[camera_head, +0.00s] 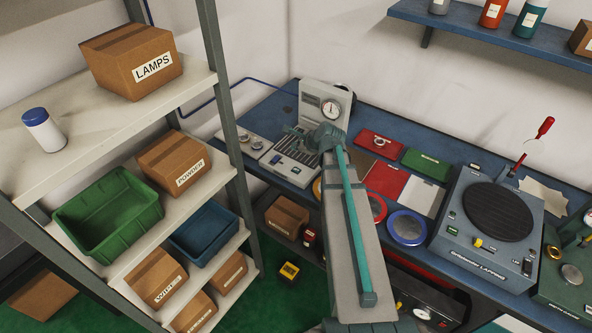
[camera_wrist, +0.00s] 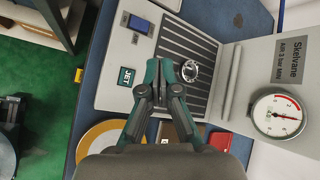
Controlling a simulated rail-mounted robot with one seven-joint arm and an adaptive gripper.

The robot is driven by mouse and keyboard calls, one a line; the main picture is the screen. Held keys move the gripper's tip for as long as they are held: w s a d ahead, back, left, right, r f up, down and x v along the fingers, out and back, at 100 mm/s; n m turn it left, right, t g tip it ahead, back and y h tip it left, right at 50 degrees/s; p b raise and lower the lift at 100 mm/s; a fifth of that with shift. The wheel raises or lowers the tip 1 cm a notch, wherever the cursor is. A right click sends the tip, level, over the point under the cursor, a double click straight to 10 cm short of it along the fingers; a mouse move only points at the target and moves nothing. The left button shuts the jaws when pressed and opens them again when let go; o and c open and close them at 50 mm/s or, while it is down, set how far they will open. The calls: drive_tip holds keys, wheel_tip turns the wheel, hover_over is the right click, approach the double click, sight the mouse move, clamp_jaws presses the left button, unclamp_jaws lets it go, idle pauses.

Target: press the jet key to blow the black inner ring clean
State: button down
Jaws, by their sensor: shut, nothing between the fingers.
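The air-jet station (camera_head: 322,97) stands at the back left of the bench, with a pressure gauge and a slatted grate. In the wrist view a dark tile marked JET (camera_wrist: 126,77) lies on its pale deck, left of my fingertips; I cannot tell whether it is the key or its label. A shiny ring with a dark middle (camera_wrist: 189,70) lies on the slatted grate (camera_wrist: 180,38), just right of my fingertips. My gripper (camera_wrist: 161,66) is shut and empty over the deck between tile and ring. Whether it touches the deck is unclear. In the head view my arm hides part of the station.
A small silver-edged blue unit (camera_wrist: 139,23) sits on the deck beyond the JET tile. The gauge (camera_wrist: 279,114) and upright panel stand on the right. On the bench are red (camera_head: 379,143) and green (camera_head: 426,164) trays and a lapping machine (camera_head: 455,222). Shelving stands left.

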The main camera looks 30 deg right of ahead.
sight(297, 171)
drive_tip(key=shift+f+b, duration=3.15)
drive_tip(key=shift+f, duration=1.25)
drive_tip(key=shift+f, duration=0.45)
drive_tip(key=shift+f+b, duration=0.3)
drive_tip(key=shift+r, duration=0.1)
drive_tip(key=shift+r+p, duration=0.65)
drive_tip(key=shift+r, duration=0.05)
drive_tip(key=shift+r, duration=0.1)
